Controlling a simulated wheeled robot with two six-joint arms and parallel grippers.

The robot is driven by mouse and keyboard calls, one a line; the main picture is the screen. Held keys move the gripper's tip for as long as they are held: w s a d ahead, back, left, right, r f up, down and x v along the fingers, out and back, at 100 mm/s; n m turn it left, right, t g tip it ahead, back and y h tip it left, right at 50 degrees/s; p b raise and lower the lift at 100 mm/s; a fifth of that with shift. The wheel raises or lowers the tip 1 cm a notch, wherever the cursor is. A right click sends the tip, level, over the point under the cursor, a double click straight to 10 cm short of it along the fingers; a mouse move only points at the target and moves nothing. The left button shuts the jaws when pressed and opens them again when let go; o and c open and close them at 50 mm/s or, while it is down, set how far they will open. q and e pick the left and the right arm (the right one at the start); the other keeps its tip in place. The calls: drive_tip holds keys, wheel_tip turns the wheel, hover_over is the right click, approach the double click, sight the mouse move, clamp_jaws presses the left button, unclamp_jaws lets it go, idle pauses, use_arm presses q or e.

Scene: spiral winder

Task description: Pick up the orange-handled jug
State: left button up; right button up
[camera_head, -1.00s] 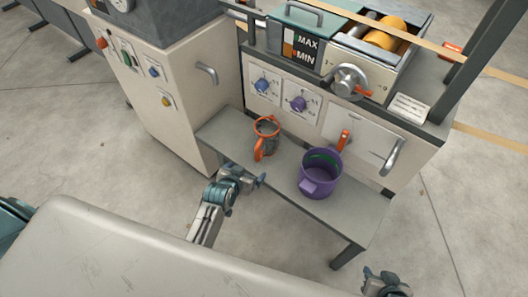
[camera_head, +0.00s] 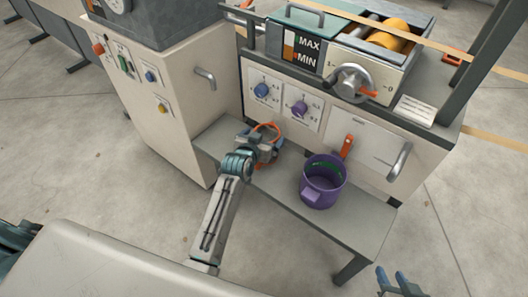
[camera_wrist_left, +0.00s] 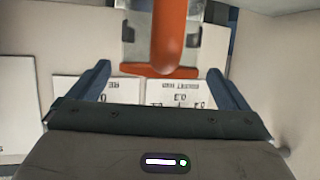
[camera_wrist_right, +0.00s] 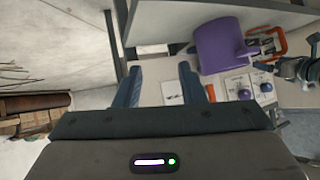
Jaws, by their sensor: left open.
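The orange-handled jug (camera_head: 266,129) stands on the grey bench (camera_head: 250,185), partly hidden behind my left gripper (camera_head: 264,150). In the left wrist view its orange handle (camera_wrist_left: 168,35) lies between the spread fingers of my left gripper (camera_wrist_left: 158,70), with the clear and grey body behind it. The left gripper is open, and I cannot tell whether a finger touches the handle. The jug's orange parts (camera_wrist_right: 277,42) also show in the right wrist view. My right gripper (camera_head: 392,277) is open and empty at the lower right, away from the jug; its fingers (camera_wrist_right: 160,68) show apart.
A purple jug (camera_head: 322,182) stands on the bench to the right of the orange-handled one. Behind the bench, the machine front carries knobs, an orange lever (camera_head: 347,146) and a silver handle (camera_head: 400,161). A cream cabinet (camera_head: 175,125) stands at the left.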

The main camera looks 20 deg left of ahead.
sight(271, 129)
use_arm(q)
drive_tip(key=x, duration=0.3)
drive_tip(key=shift+f, duration=0.15)
drive_tip(key=c, duration=1.4)
use_arm(e)
drive_tip(key=w+r, duration=0.1)
drive_tip(key=w+r+t, duration=0.1)
drive_tip(key=w+t, duration=0.1)
drive_tip(key=shift+w+d+r, duration=0.1)
drive_tip(key=shift+d+r, duration=0.15)
drive_tip(key=shift+r, duration=0.15)
